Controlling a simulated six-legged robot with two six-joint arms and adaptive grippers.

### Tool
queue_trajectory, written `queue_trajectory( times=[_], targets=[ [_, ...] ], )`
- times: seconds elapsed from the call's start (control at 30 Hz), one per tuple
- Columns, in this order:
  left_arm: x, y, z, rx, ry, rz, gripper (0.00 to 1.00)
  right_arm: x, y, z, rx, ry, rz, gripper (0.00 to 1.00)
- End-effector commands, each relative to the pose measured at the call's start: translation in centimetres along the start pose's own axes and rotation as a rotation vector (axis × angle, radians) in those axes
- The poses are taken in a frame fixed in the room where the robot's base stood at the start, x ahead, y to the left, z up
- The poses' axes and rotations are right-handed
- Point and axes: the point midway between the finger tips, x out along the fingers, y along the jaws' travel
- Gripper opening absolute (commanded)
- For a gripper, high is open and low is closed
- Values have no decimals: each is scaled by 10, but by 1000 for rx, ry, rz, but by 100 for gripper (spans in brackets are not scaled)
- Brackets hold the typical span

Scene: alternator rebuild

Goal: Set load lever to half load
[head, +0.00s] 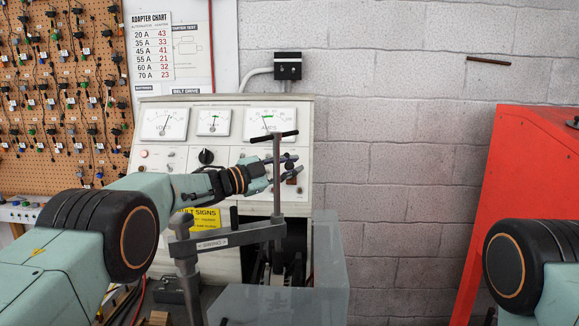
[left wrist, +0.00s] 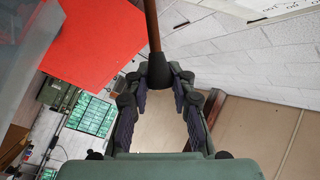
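The test bench (head: 228,180) has a pale panel with three dial gauges. My left gripper (head: 291,167) is in front of the panel's right part, pointing right, its fingers spread. A grey upright post with a black-ended T-handle (head: 274,136) stands in front of it and hides part of it. In the left wrist view, my left gripper (left wrist: 161,76) is open around the black end of a thin brown rod (left wrist: 153,27), perhaps the load lever. I cannot tell whether the fingers touch it. No lever label is readable. My right gripper is out of view.
A grey bar clamp frame (head: 215,240) stands in front of the bench, near clear guard panels (head: 330,270). A red cabinet (head: 525,170) is at the right. A pegboard with hanging parts (head: 60,95) is at the left.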

Motion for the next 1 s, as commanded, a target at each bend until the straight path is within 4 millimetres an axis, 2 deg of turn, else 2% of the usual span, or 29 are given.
queue_trajectory(
  times=[0.03,0.27,0.6,0.77,1.0],
  targets=[
    [0,2,2,-2,-3,2,26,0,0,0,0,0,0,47],
    [0,0,1,-1,-2,0,46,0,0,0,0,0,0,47],
    [-1,-2,-2,1,0,-1,46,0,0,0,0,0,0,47],
    [0,-19,-15,2,0,-3,46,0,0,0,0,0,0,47],
    [4,-54,-43,3,0,-3,46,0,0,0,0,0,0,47]
  ],
)
